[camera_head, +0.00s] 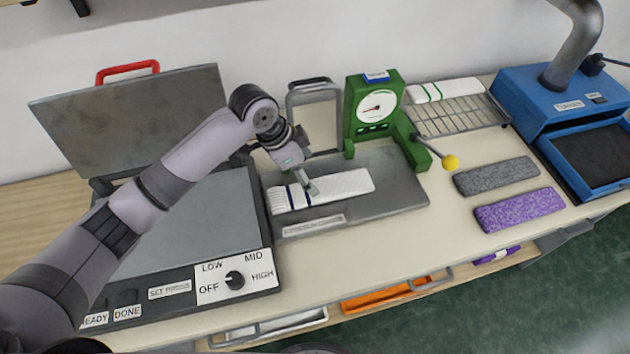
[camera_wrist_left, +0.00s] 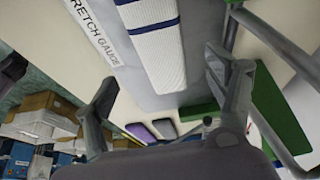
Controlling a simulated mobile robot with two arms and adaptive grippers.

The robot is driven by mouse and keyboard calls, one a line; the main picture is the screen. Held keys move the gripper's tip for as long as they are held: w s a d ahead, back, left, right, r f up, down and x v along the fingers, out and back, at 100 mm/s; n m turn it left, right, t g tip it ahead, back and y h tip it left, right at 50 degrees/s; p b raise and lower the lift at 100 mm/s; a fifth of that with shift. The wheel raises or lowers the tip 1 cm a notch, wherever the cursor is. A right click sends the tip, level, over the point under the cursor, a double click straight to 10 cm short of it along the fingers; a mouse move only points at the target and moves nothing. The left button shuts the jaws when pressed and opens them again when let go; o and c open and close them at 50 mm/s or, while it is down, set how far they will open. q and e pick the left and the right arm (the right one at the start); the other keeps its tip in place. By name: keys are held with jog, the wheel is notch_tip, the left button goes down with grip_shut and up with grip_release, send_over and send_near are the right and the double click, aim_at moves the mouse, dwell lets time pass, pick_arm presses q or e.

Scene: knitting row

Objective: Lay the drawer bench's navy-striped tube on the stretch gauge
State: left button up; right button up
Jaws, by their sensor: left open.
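The white tube with navy stripes (camera_head: 345,184) lies flat on the grey plate of the stretch gauge (camera_head: 400,195), its striped end to the left. My left gripper (camera_head: 306,186) is over the tube near its striped end, with its fingers pointing down. In the left wrist view the fingers (camera_wrist_left: 165,95) are spread wide with nothing between them. The tube (camera_wrist_left: 158,55) shows beyond them on the plate, beside the "STRETCH GAUGE" label. I cannot tell how small the gap above the tube is. My right gripper is not in view.
The green dial stand (camera_head: 375,110) rises behind the plate. A press with an open lid (camera_head: 135,115) stands left. Grey (camera_head: 497,176) and purple (camera_head: 520,209) tubes lie right, before a blue machine (camera_head: 560,105). A wire rack (camera_head: 460,115) holds a green-striped white tube. Open drawers show below the front edge.

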pick_arm(q)
jog(key=shift+v, duration=2.15)
